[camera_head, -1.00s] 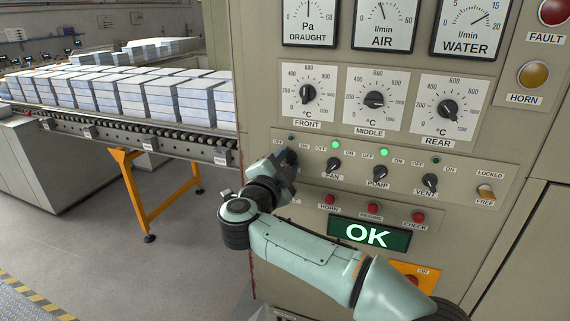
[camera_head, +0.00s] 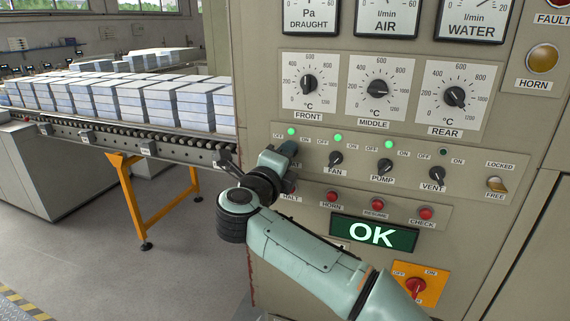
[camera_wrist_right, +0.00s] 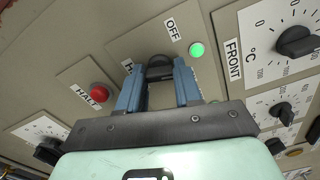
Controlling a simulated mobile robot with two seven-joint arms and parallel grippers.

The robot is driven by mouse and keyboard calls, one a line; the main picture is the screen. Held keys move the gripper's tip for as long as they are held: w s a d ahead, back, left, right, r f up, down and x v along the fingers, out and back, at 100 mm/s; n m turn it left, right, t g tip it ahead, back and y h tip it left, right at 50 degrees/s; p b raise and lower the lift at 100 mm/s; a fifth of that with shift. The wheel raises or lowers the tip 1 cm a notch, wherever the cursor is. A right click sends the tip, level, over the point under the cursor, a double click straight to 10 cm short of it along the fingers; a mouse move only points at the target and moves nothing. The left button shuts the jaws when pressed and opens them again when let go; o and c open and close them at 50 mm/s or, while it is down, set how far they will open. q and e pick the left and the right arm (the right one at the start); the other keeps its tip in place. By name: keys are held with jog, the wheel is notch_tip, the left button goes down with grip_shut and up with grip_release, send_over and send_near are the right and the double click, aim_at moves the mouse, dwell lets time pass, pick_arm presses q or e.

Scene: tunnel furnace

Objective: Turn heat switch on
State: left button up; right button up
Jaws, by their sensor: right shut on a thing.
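The heat switch (camera_wrist_right: 159,68) is a dark knob between the blue fingers of my right gripper (camera_wrist_right: 158,84) in the right wrist view. The gripper is shut on it. A label starting with H beside it is partly covered by a finger. The lamp (camera_wrist_right: 197,49) near the OFF label is lit green, and it also shows green in the head view (camera_head: 291,131). In the head view, my right gripper (camera_head: 287,150) is at the left end of the switch row and hides the knob. My left gripper is not in view.
The fan switch (camera_head: 336,159), pump switch (camera_head: 382,167) and vent switch (camera_head: 437,174) are to the right. A red halt button (camera_wrist_right: 99,91) is close to the gripper. An orange-legged roller conveyor (camera_head: 130,142) with stacked blocks stands to the left of the panel.

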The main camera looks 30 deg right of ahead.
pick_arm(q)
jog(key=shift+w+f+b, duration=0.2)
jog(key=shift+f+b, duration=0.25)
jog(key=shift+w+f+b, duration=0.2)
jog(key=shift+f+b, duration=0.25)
pick_arm(e)
jog(key=shift+m, duration=1.9)
jog(key=o, duration=1)
jog(key=shift+o, duration=0.2)
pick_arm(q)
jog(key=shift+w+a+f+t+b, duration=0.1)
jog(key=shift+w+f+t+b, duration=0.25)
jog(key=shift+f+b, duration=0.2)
pick_arm(e)
jog(key=v, duration=1.3)
jog(key=shift+s+a, duration=0.15)
